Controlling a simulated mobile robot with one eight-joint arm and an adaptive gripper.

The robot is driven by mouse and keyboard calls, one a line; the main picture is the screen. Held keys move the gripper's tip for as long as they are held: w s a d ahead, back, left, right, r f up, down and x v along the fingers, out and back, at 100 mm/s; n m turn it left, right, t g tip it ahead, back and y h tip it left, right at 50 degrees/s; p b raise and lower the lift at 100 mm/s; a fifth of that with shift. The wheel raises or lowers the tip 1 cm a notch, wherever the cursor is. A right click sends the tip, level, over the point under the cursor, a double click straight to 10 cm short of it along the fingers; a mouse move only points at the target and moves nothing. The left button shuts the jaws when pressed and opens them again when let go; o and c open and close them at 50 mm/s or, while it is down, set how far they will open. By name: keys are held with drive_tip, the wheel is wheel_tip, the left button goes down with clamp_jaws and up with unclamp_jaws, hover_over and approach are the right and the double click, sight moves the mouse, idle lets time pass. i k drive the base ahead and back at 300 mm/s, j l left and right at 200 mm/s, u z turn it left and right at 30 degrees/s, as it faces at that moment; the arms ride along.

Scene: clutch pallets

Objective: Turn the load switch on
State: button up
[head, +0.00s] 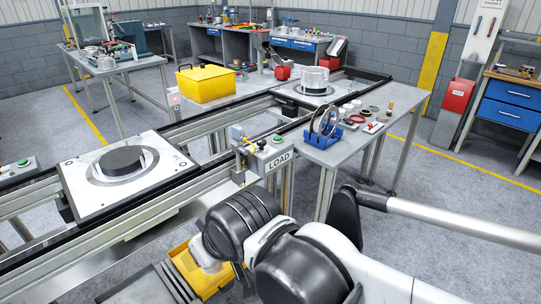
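The load switch is a grey box (268,155) with a white sign reading LOAD (279,161), fixed to the near side of the conveyor frame. A green button (277,138) sits on its top, and small yellow and grey parts (245,152) stand at its left side. The switch's on or off state is too small to tell. My arm (300,262) crosses the lower right foreground, in front of and below the box, apart from it in the picture.
A pallet with a dark disc (122,160) sits on the conveyor at left; another pallet carries a metal part (315,80). A side table (345,150) with rings and small parts stands right of the switch. Another green-button box (22,165) is at far left. A yellow bin (206,83) stands behind.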

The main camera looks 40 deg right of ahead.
sight(261, 143)
drive_tip(key=i+l+z, duration=0.35)
drive_tip(key=i+z, duration=0.3)
drive_tip(key=i, duration=0.25)
